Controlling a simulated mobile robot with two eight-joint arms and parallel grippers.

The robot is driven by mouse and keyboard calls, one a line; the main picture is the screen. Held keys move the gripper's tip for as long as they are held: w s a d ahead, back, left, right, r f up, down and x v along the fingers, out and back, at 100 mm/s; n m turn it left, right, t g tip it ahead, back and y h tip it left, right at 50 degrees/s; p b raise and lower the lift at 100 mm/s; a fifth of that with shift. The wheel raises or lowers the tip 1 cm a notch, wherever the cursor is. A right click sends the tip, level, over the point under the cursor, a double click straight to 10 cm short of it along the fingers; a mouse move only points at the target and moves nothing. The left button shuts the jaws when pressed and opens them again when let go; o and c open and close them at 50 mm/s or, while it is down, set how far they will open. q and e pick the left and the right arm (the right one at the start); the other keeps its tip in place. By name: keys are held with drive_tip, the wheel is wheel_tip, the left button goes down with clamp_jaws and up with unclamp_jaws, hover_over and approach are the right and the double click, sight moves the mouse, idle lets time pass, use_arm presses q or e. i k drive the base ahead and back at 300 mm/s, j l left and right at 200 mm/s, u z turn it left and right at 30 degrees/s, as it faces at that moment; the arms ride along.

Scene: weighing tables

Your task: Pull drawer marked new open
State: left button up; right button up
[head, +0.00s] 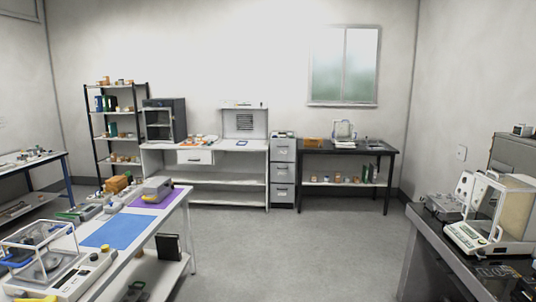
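A grey drawer cabinet (283,134) stands against the back wall between the white bench and the dark table. Small light marks show on the fronts, but I cannot read which one says new. The white bench has a drawer (195,157) under its left part; no label on it is readable. Neither of my grippers is in view.
A white table (170,213) with a blue mat (119,231) and balances stands at the near left. A dark table (420,215) with a glass-sided balance (497,210) is at the near right. The grey floor (290,255) between them is clear up to the cabinet.

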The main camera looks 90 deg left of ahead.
sight(280, 150)
drive_tip(key=u, duration=2.9)
drive_tip(key=i+u, duration=0.15)
drive_tip(key=i, duration=6.45)
drive_tip(key=i+z, duration=0.1)
drive_tip(key=i, duration=0.7)
drive_tip(key=i+j, duration=0.2)
drive_tip(key=i, duration=0.55)
drive_tip(key=l+z, duration=0.05)
